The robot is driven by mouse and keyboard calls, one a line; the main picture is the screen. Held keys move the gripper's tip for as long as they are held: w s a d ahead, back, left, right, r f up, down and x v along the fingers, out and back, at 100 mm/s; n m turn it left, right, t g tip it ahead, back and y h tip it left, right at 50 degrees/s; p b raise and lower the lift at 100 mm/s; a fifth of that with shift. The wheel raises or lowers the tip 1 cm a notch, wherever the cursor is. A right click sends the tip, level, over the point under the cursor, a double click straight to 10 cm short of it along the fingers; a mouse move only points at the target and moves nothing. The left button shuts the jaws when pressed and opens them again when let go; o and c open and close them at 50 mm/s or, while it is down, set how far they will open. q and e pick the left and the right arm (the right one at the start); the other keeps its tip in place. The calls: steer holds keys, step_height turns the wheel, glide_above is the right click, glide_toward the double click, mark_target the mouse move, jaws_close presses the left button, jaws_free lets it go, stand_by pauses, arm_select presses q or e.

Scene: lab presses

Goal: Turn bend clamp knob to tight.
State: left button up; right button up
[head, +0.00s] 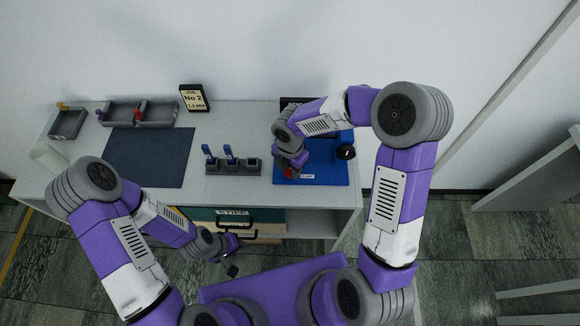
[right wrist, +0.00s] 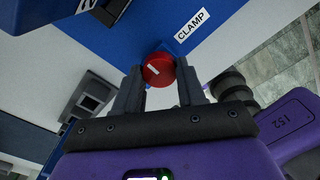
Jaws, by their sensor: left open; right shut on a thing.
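The red clamp knob (right wrist: 158,70) sits on the blue bend press (head: 325,172), beside a white CLAMP label (right wrist: 191,25). A short white line shows on the knob's face, slanted in the right wrist view. My right gripper (right wrist: 158,82) is shut on the knob, one finger on each side. In the head view my right gripper (head: 288,168) is over the press's front left part and hides most of the knob. My left gripper (head: 231,258) is open and empty, low in front of the bench drawers.
A black knob (head: 346,152) is at the press's right side. A grey rack (head: 233,168) with blue-topped pieces stands left of the press.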

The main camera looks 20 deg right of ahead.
steer(key=m+b, duration=0.1)
steer(key=m, duration=0.3)
steer(key=shift+m, duration=0.3)
steer(key=m+b, duration=0.1)
steer(key=m, duration=0.3)
steer(key=shift+b, duration=0.4)
steer(key=m+b, duration=0.1)
steer(key=m, duration=0.3)
steer(key=shift+w, duration=0.1)
steer(key=m+b, duration=0.1)
steer(key=m, duration=0.3)
steer(key=shift+m, duration=0.3)
steer(key=m, duration=0.4)
steer(key=shift+m+b, duration=0.3)
steer(key=shift+b, duration=0.1)
steer(key=m, duration=0.3)
steer(key=shift+m, duration=0.3)
steer(key=m, duration=0.3)
steer(key=shift+m, duration=0.3)
steer(key=shift+d+m+p, duration=0.1)
steer(key=shift+m+p, duration=0.35)
steer(key=shift+m, duration=1.65)
